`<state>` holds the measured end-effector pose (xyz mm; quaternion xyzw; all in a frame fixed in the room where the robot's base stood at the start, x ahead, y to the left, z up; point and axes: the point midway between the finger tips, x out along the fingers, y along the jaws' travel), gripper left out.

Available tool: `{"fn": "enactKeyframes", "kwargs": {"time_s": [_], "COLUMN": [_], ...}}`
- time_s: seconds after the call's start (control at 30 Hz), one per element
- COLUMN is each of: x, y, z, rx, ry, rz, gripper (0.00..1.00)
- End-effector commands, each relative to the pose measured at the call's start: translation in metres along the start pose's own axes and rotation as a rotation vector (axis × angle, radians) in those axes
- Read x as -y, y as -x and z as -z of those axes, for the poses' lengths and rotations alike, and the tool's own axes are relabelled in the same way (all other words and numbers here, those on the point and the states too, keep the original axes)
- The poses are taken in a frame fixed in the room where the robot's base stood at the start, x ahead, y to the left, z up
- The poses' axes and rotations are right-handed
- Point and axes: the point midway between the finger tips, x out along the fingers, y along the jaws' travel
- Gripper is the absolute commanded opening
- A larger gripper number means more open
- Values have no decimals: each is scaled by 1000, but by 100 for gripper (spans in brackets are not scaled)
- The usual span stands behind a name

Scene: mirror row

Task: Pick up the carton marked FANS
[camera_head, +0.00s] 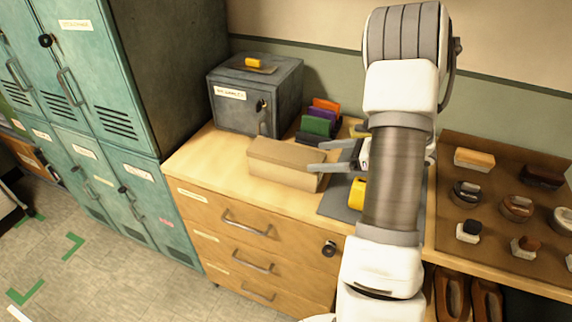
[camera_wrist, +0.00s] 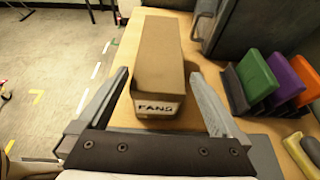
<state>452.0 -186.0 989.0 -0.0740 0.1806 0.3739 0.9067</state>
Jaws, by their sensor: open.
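The carton (camera_head: 280,162) is a long tan box lying on the wooden cabinet top. In the wrist view the carton (camera_wrist: 160,50) shows its end face marked FANS toward me. My gripper (camera_head: 314,157) is open at the carton's right end in the head view. In the wrist view its two fingers (camera_wrist: 158,74) lie to either side of the carton's marked end, with a visible gap on each side. I cannot tell exactly how far the fingertips are above the cabinet top.
A grey metal box (camera_head: 255,98) with an orange item on top stands behind the carton. Coloured upright pieces (camera_wrist: 258,77) in a rack stand to its right. A brown board (camera_head: 490,208) with brushes lies at right. Teal lockers (camera_head: 85,75) stand at left.

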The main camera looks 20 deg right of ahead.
Motion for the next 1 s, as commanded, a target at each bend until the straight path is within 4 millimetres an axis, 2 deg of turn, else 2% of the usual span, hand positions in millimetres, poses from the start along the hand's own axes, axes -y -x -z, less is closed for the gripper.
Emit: {"fn": "enactKeyframes", "kwargs": {"time_s": [0.1, 0.37, 0.63, 0.93, 1.0], "x": [0, -1, -2, -1, -1], "y": [-17, -35, -71, -77, -76], "z": [0, -2, -5, -5, -5], "rx": [-1, 0, 0, 1, 1], "ry": [0, 1, 1, 1, 1], "rz": [-2, -2, -2, 1, 1], "gripper": [100, 100, 100, 100, 89]}}
